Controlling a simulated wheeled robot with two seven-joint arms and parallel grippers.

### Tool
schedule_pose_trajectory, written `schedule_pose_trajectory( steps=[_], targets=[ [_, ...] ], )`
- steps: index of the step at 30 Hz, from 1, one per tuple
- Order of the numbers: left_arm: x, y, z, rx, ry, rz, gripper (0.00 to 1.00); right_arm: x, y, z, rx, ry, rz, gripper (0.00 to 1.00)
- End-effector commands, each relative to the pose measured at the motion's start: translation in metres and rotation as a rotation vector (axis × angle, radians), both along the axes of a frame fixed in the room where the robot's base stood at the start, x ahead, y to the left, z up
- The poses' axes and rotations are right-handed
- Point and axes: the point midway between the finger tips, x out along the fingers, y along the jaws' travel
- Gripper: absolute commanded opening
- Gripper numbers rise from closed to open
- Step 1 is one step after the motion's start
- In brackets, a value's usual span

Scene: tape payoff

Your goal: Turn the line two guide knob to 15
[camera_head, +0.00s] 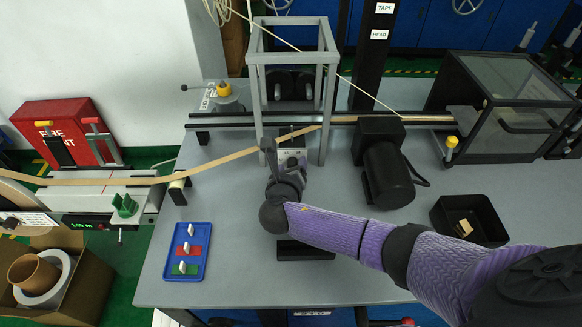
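My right arm comes in from the right in a purple sleeve. Its dark gripper (268,150) is over the middle of the bench, just left of a small grey block (293,141) below the metal frame. The gripper's fingers are seen from above and overlap, so their opening is unclear. No knob marked line two can be read; one near the block may be hidden by my gripper and wrist. A yellow-topped knob (223,89) stands at the back left of the bench, and a yellow-capped post (451,142) at the right. My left gripper is not in view.
A tan tape (222,160) runs from the left into the grey metal frame (326,58). A black motor (388,175) stands right of my wrist. A blue tray (203,229) and a black bin (437,216) sit on the grey bench. A clear-panelled enclosure (515,78) stands back right.

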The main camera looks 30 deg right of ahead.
Motion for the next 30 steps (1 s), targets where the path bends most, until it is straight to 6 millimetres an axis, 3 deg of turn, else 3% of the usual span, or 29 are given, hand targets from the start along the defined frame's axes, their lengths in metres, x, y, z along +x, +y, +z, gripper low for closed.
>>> schedule_pose_trajectory(
  steps=[1, 9, 20, 30],
  targets=[
    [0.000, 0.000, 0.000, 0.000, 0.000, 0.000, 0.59, 0.000, 0.000, 0.000, 0.000, 0.000, 0.000, 0.53],
    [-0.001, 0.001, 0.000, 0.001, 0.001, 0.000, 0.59, 0.000, 0.000, 0.000, 0.000, 0.000, 0.000, 0.00],
    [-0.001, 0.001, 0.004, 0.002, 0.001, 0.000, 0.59, -0.001, 0.000, 0.001, 0.028, -0.012, -0.001, 0.00],
    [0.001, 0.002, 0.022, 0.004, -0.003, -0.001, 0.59, -0.002, -0.002, 0.003, 0.232, -0.110, -0.001, 0.00]
  ],
)
